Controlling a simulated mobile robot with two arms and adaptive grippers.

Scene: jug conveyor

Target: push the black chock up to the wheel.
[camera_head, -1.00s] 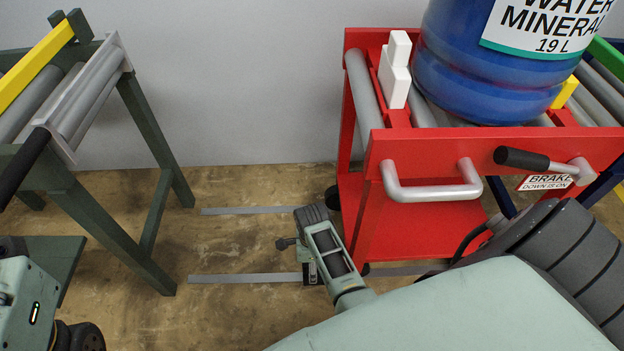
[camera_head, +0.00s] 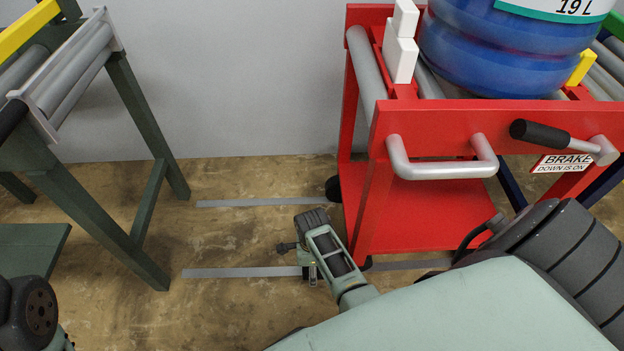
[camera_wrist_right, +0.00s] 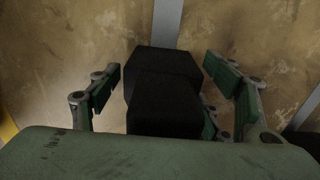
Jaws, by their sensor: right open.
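The black chock (camera_wrist_right: 163,88) is a dark block in the right wrist view, on the floor between the two spread fingers of my right gripper (camera_wrist_right: 166,90). Gaps show on both sides of it, so the fingers are not closed on it. In the head view my right gripper (camera_head: 310,272) points down close to the floor, left of the red cart (camera_head: 425,215); I cannot make out the chock there. A black wheel (camera_head: 333,189) shows under the cart's far left corner. My left gripper is out of view.
Grey strips (camera_head: 262,202) lie on the floor. A green roller stand (camera_head: 105,220) is at the left, with open floor between it and the cart. A blue water jug (camera_head: 500,50), a white stop block (camera_head: 400,55) and a brake lever (camera_head: 560,142) are on the cart.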

